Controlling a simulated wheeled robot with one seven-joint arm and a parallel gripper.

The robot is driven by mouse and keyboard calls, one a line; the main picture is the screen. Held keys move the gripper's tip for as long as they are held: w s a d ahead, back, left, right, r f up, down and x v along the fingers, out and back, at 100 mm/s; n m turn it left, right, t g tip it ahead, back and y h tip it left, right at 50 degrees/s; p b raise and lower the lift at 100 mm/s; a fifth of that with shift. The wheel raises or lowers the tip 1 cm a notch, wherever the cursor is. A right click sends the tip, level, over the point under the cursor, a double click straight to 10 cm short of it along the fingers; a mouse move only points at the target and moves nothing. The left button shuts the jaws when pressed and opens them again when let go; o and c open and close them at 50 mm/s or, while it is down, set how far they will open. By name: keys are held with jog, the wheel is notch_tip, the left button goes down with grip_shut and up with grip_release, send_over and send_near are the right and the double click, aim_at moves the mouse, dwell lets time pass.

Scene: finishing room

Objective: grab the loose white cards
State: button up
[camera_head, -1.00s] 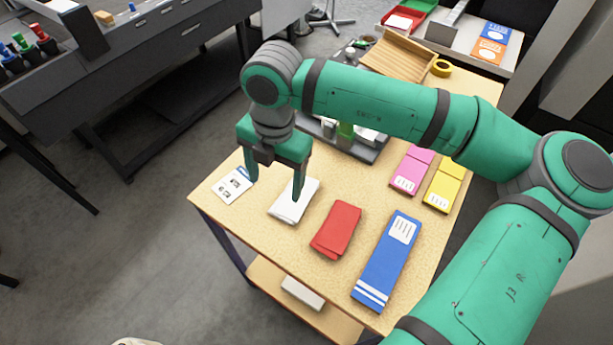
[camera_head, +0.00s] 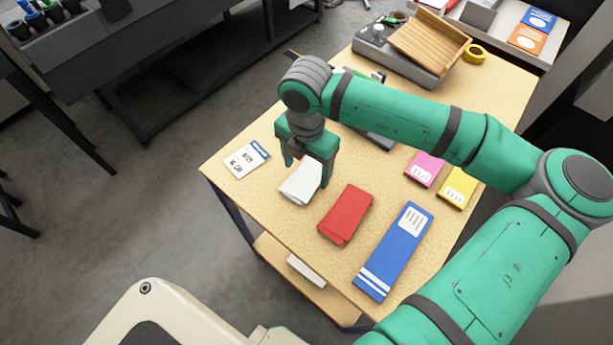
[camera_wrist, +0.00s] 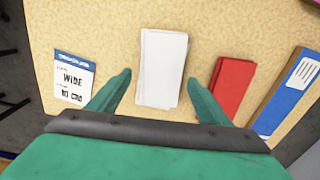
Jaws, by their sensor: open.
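The loose white cards (camera_head: 300,183) lie in a slightly uneven stack on the wooden table, between a printed label card and a red stack. In the wrist view the white cards (camera_wrist: 162,68) show as an upright rectangle ahead of the fingers, with edges a little fanned at the bottom. My gripper (camera_head: 306,175) is open and empty, close over the cards in the head view. In the wrist view its two green fingertips (camera_wrist: 160,80) stand to the left and right of the stack's near part, apart from it. The fingers partly hide the cards in the head view.
A printed label card (camera_head: 246,159) lies left of the cards, a red stack (camera_head: 345,214) right, then a long blue box (camera_head: 394,251). Pink (camera_head: 425,169) and yellow (camera_head: 457,187) packs lie farther back. A wooden tray (camera_head: 430,45) and yellow tape (camera_head: 474,53) are at the back.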

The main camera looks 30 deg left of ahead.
jog(key=shift+f, duration=1.05)
jog(key=c, duration=1.2)
jog(key=shift+w+r, duration=0.1)
jog(key=shift+r, duration=0.05)
